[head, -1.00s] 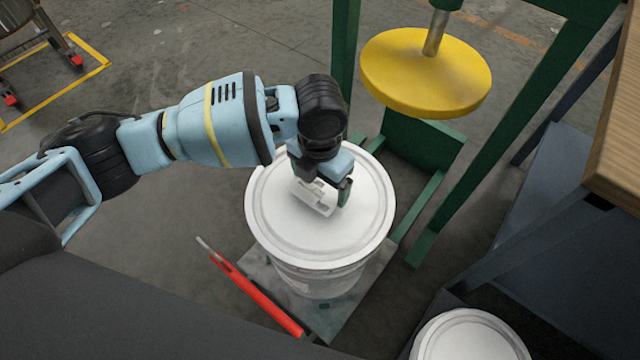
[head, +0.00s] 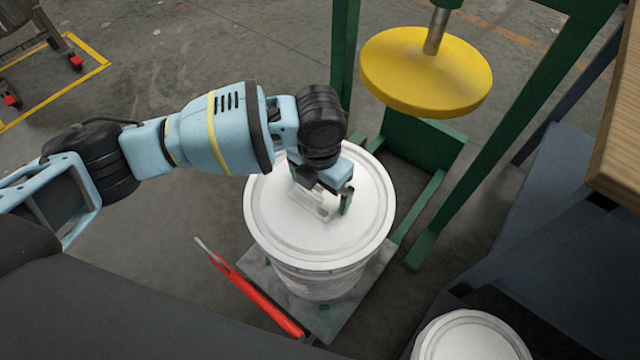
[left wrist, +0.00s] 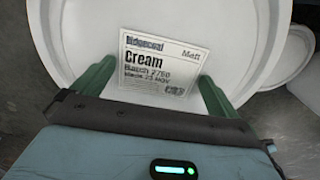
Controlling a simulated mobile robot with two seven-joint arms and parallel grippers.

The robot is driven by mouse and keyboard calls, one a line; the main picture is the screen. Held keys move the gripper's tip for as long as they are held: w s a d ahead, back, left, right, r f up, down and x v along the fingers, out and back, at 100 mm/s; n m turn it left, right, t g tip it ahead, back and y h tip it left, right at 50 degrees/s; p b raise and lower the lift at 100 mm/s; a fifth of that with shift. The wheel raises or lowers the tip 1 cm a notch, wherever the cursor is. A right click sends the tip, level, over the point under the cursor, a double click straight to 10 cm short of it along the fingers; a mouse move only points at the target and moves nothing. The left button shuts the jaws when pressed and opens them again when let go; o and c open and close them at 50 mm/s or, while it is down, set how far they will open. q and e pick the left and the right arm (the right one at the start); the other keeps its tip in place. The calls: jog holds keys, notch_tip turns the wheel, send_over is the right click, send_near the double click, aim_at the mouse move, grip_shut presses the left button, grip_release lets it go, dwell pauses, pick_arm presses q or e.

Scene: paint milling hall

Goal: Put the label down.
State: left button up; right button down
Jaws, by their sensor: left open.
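The label (left wrist: 158,62) lies on the white lid of a bucket (head: 285,235); in the left wrist view it reads "Cream", "Batch 2760" and "Matt". In the head view the label (head: 318,204) is partly hidden by my left gripper. My left gripper (head: 326,206) is over the lid, open, with its dark green fingers spread on either side of the label's lower part. The fingers (left wrist: 152,82) look apart from the label's edges. My right gripper is not in view.
A yellow round press plate (head: 425,75) on a green frame (head: 425,145) stands just behind the bucket. A red-handled tool (head: 258,295) lies at the bucket's front left. Another white lid (head: 470,340) is at the lower right, and a wooden tabletop (head: 620,135) at the right.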

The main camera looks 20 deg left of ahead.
aim_at(319, 194)
pick_arm(q)
notch_tip(319, 194, up, 12)
jog(key=p, duration=0.3)
jog(key=shift+r, duration=0.2)
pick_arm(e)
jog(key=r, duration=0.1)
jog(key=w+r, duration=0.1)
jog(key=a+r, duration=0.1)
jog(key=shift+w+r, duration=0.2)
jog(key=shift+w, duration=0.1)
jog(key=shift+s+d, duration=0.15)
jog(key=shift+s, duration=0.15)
